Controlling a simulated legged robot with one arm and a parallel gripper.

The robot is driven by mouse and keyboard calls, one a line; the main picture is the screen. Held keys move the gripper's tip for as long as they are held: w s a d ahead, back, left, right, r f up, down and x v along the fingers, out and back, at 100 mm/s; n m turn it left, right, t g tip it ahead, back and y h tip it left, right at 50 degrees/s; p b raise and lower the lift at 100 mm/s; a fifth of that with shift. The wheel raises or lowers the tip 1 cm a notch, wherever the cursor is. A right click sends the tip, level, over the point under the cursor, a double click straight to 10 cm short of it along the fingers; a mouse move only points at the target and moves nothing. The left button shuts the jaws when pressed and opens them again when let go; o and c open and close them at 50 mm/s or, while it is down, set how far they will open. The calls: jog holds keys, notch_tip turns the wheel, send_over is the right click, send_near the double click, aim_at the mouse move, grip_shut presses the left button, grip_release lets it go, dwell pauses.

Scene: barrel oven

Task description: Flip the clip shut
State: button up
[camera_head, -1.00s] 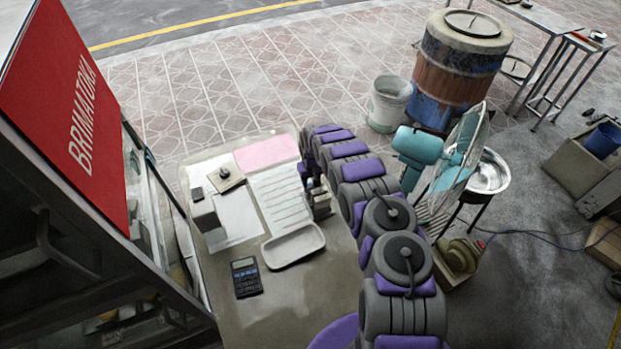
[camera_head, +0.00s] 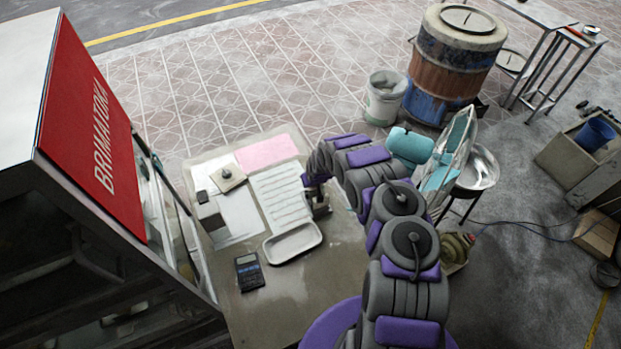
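My arm reaches from the lower right over the table (camera_head: 320,268), and its end bends down at the table's right side. My gripper (camera_head: 318,208) is small and dark there, beside the right edge of a lined white sheet (camera_head: 280,197). Its fingers are too small and shadowed to show whether they are open or whether they touch anything. I cannot make out a clip for certain; it may be hidden at or behind the gripper.
A white tray (camera_head: 293,243), a calculator (camera_head: 249,272), a pink sheet (camera_head: 266,152) and a small board with a dark knob (camera_head: 228,177) lie on the table. A cabinet with a red sign (camera_head: 95,140) stands left. A teal fan (camera_head: 410,147) and barrel oven (camera_head: 455,60) stand right.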

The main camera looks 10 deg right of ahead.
dwell(0.3)
jog(key=o, duration=1.1)
jog(key=shift+c, duration=0.2)
jog(key=shift+r, duration=0.1)
jog(key=p+v, duration=0.7)
jog(key=v, duration=0.7)
jog(key=shift+d+r, duration=0.15)
jog(key=shift+r, duration=0.15)
jog(key=p+v, duration=0.2)
jog(key=p, duration=0.2)
jog(key=shift+s+r, duration=0.2)
